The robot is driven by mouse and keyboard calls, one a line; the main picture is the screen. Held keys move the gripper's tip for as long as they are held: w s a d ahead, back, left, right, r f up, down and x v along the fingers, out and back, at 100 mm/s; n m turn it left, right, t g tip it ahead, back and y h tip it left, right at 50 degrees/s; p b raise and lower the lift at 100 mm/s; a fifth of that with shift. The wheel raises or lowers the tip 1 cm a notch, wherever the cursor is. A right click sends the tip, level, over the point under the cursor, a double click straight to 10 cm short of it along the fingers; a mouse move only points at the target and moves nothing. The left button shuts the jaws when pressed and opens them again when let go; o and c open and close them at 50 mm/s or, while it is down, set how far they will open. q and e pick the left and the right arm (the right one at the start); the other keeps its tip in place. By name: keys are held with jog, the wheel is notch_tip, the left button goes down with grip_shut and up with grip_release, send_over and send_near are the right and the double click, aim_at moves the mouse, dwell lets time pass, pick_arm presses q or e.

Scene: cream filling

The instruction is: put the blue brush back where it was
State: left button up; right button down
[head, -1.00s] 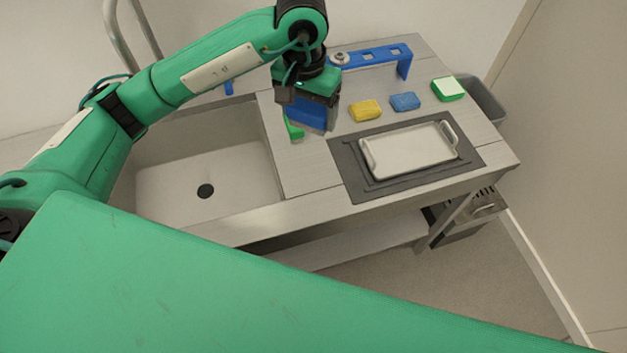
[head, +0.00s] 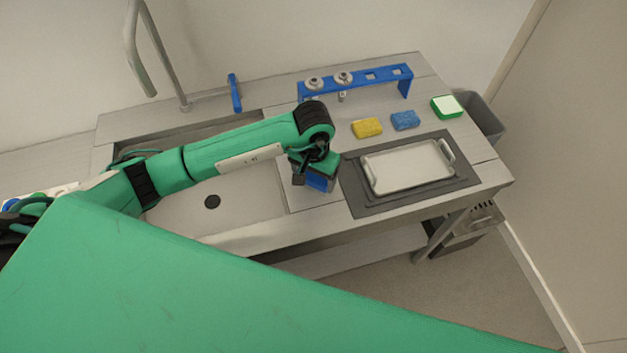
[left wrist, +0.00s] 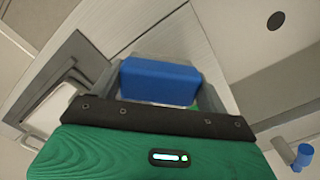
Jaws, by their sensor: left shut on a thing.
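The blue brush, a blue block as far as it shows, is held between the fingers of my left gripper (head: 317,177). In the head view the blue brush (head: 320,183) hangs below the gripper, over the counter strip between the sink and the dark mat. In the left wrist view the blue brush (left wrist: 160,81) lies across the gap between the grey fingers. A small green patch (left wrist: 196,106) shows beside it; I cannot tell what it belongs to. Whether the brush touches the counter is hidden. My right gripper is not in view.
A blue rack (head: 385,74) with metal nozzles stands at the back. A yellow sponge (head: 367,127), a blue sponge (head: 405,120) and a green-and-white block (head: 447,106) lie in front. A white tray (head: 408,166) sits on the dark mat (head: 363,205). The sink (head: 240,198) is left.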

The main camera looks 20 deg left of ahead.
aim_at(314, 185)
pick_arm(q)
notch_tip(314, 185, down, 4)
jog(key=shift+r+p, duration=0.15)
jog(key=shift+p, duration=0.5)
jog(key=shift+f+b, duration=0.3)
jog(key=o, duration=0.9)
jog(key=shift+o, duration=0.2)
jog(key=shift+r, duration=0.15)
